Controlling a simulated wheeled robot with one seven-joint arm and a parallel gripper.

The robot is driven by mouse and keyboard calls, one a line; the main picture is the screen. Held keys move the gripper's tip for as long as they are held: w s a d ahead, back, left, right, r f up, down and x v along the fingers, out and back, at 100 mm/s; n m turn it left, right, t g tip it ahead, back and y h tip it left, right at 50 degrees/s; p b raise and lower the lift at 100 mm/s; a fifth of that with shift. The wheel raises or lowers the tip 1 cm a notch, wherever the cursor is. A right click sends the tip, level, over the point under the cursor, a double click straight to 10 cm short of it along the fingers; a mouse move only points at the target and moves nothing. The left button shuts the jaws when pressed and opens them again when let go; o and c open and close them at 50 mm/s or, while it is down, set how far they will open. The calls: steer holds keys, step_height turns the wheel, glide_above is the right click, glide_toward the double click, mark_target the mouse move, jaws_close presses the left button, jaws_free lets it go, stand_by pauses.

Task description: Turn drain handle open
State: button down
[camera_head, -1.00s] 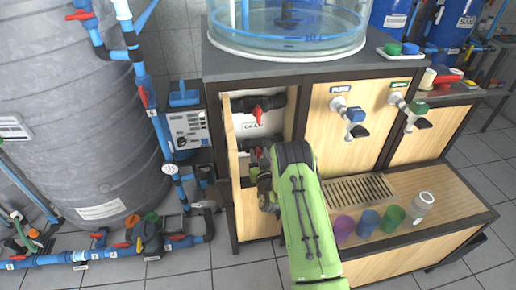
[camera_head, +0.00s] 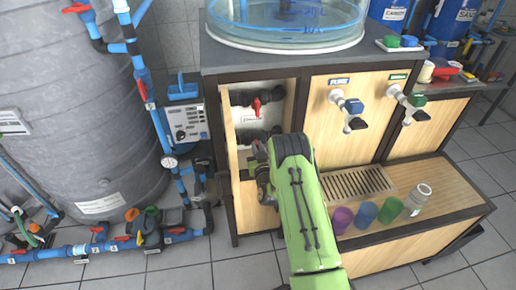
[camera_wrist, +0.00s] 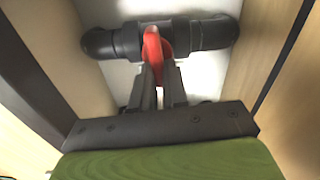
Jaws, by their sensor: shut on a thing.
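A red valve handle (camera_wrist: 153,45) sits on a black pipe (camera_wrist: 195,38) in the wrist view, standing out towards me. My gripper (camera_wrist: 158,78) is shut on this handle, one dark finger on either side of it.
Wooden side walls (camera_wrist: 259,65) stand close on both sides of my gripper. To the right are a blue tap (camera_head: 354,107) and a green tap (camera_head: 416,101). Several cups, one of them purple (camera_head: 341,219), stand on the ledge. A grey tank (camera_head: 85,120) is at left.

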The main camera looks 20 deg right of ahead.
steer(key=n, duration=0.3)
steer(key=a+n, duration=0.1)
steer(key=n, duration=0.2)
steer(key=shift+w+f+n, duration=0.1)
steer(key=shift+w+n, duration=0.1)
steer(key=shift+n, duration=0.2)
steer(key=n, duration=0.3)
steer(key=shift+a+f+n, duration=0.15)
steer(key=shift+n, duration=0.15)
steer(key=shift+a+f+n, duration=0.1)
steer(key=shift+f+n, duration=0.05)
steer(key=shift+n, duration=0.7)
steer(key=shift+f+n, duration=0.1)
steer(key=shift+n, duration=0.75)
steer(key=shift+w, duration=0.1)
steer(key=c, duration=1.3)
jaws_free()
steer(key=shift+o, duration=0.8)
steer(key=shift+f, duration=0.1)
